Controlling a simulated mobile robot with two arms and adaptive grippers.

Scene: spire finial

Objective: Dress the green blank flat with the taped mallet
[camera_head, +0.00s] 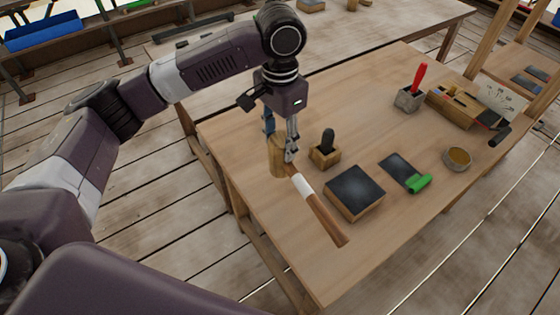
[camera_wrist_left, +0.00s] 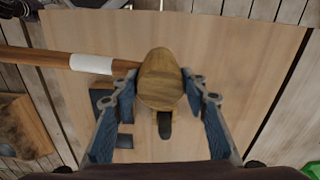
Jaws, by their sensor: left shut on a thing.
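My left gripper (camera_head: 282,140) is shut on the wooden head of the taped mallet (camera_head: 277,158). The mallet's brown handle with a white tape band (camera_head: 302,187) slants down right, past the left side of a dark-topped block (camera_head: 355,187). The left wrist view shows the mallet head (camera_wrist_left: 161,82) between the fingers, its handle running left. A flat dark slate piece (camera_head: 399,168) with a green end (camera_head: 419,183) lies right of the block; it is the only green thing on the table. Whether the mallet touches the table is unclear. My right gripper is in neither view.
A small wooden block with a black upright tool (camera_head: 327,144) stands close to the mallet head. A round bowl (camera_head: 457,158), a grey holder with a red-handled tool (camera_head: 418,79) and a wooden tray (camera_head: 452,110) stand farther right. The table's near corner (camera_head: 325,283) is bare.

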